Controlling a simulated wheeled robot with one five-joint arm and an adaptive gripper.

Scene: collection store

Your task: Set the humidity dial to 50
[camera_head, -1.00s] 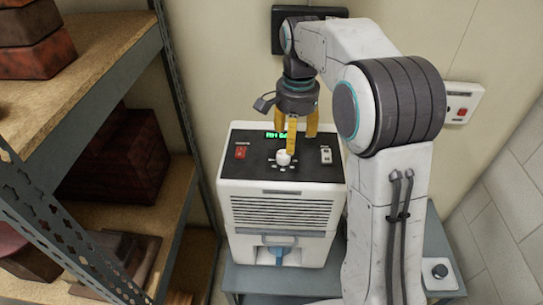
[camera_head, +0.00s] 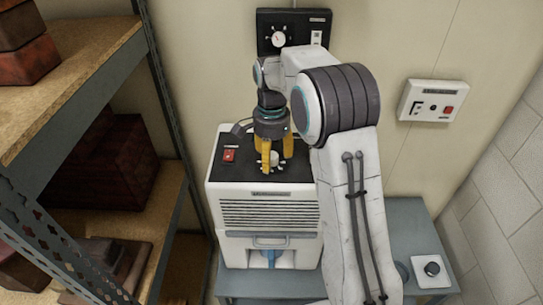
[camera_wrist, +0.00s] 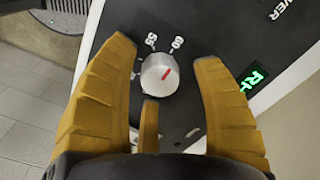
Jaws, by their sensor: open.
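The humidity dial is a light grey round knob (camera_wrist: 159,75) with a red pointer line, on the black top panel of a white humidifier-like unit (camera_head: 268,213). In the wrist view the pointer slants up and right, roughly toward a mark that looks like 60. A neighbouring mark looks like 55, but I cannot read it surely. My gripper (camera_wrist: 163,78) is open, its yellow fingers around the knob with gaps at both sides. In the head view my gripper (camera_head: 273,160) hangs over the panel and partly hides the knob (camera_head: 275,158).
A red switch (camera_head: 229,155) is on the panel's left. A green display (camera_wrist: 253,80) shows partly in the wrist view. A black wall box with a gauge (camera_head: 290,36) and a white wall box (camera_head: 431,101) are behind. A shelf (camera_head: 75,85) stands left.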

